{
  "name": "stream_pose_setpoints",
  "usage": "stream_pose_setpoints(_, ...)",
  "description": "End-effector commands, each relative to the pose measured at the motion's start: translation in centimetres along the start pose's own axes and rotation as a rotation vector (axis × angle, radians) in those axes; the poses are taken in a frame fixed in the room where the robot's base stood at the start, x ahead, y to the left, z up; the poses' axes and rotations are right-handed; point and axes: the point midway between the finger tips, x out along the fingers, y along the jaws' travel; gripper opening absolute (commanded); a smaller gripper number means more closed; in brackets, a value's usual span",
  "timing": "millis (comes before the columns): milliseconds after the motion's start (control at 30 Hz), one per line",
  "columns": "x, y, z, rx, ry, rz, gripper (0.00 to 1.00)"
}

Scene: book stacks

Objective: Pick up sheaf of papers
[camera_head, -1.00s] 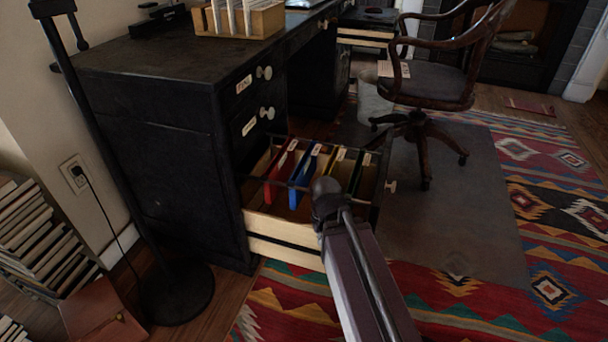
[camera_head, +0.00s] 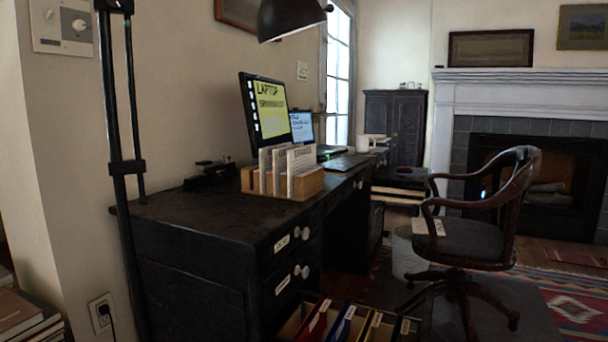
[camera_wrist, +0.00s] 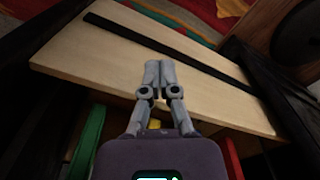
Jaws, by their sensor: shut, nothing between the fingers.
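My gripper (camera_wrist: 158,68) shows in the wrist view with its two fingers together and nothing between them. It is over a pale wooden panel of the open drawer. A green folder (camera_wrist: 88,138) is left of it and a red folder (camera_wrist: 231,157) is right. In the head view, white labelled papers (camera_head: 300,163) stand in a wooden holder (camera_head: 309,186) on the black desk. A flat printed paper (camera_head: 428,228) lies on the chair seat. I cannot tell which of these is the sheaf of papers. My gripper is not in the head view.
The black desk (camera_head: 220,222) carries a monitor (camera_head: 268,118). Its open drawer with coloured folders (camera_head: 340,322) is at the bottom edge. A wooden chair (camera_head: 470,235) stands to the right, and a lamp pole (camera_head: 119,150) rises at the left.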

Motion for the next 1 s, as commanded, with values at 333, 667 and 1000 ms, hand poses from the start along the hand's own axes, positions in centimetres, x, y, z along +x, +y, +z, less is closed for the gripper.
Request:
stream_pose_setpoints(333, 0.0, 0.0, 0.0, 0.000, 0.000, 0.000, 0.24)
stream_pose_setpoints(667, -2.3, 0.0, 0.0, 0.000, 0.000, 0.000, 0.49)
stream_pose_setpoints(1000, -8.5, 0.0, 0.0, 0.000, 0.000, 0.000, 0.49)
